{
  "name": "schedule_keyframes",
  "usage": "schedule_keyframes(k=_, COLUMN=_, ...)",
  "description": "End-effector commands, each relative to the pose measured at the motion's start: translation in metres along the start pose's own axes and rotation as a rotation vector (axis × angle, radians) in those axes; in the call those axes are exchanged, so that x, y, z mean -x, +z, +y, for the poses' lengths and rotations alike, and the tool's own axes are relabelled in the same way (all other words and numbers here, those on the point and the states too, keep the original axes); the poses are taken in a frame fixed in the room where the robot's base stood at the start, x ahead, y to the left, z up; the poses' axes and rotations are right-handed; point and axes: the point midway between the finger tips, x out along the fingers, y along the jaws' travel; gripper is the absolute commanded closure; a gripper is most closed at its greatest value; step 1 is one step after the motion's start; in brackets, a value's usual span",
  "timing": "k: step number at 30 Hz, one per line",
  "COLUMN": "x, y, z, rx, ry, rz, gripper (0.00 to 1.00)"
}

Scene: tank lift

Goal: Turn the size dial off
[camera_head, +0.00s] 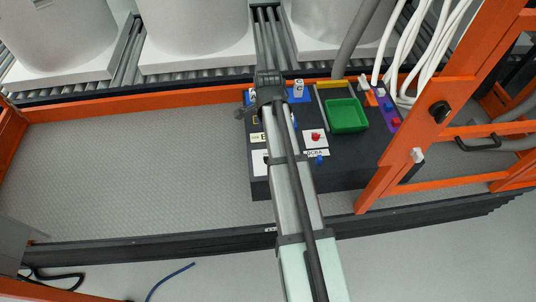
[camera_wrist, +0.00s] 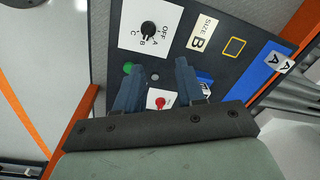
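The black size dial (camera_wrist: 149,29) sits on a white plate marked OFF, A, B and C, at the top of the wrist view. Its exact pointer direction is too small to tell. A white label reading SIZE B (camera_wrist: 202,34) is beside the plate on the dark panel (camera_wrist: 183,58). In the head view my gripper (camera_head: 268,82) is over the panel's left part, and my arm hides part of the panel.
A green button (camera_wrist: 127,68) and a red knob (camera_wrist: 160,102) are near the fingers. The head view shows a green tray (camera_head: 346,115), a purple strip with connectors (camera_head: 388,107) and an orange post (camera_head: 425,125) to the right. Grey floor to the left is clear.

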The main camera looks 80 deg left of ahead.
Motion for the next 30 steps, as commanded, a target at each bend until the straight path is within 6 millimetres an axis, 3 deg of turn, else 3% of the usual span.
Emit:
schedule_keyframes(k=6, x=0.000, y=0.004, z=0.009, rx=-0.373, ry=0.050, rz=-0.013, gripper=0.62)
schedule_keyframes(k=12, x=0.000, y=0.005, z=0.012, rx=-0.584, ry=0.068, rz=-0.010, gripper=0.62)
schedule_keyframes(k=20, x=-0.008, y=0.005, z=0.012, rx=-0.648, ry=0.068, rz=-0.008, gripper=0.62)
schedule_keyframes(k=30, x=-0.059, y=0.007, z=0.015, rx=-0.645, ry=0.069, rz=-0.008, gripper=0.62)
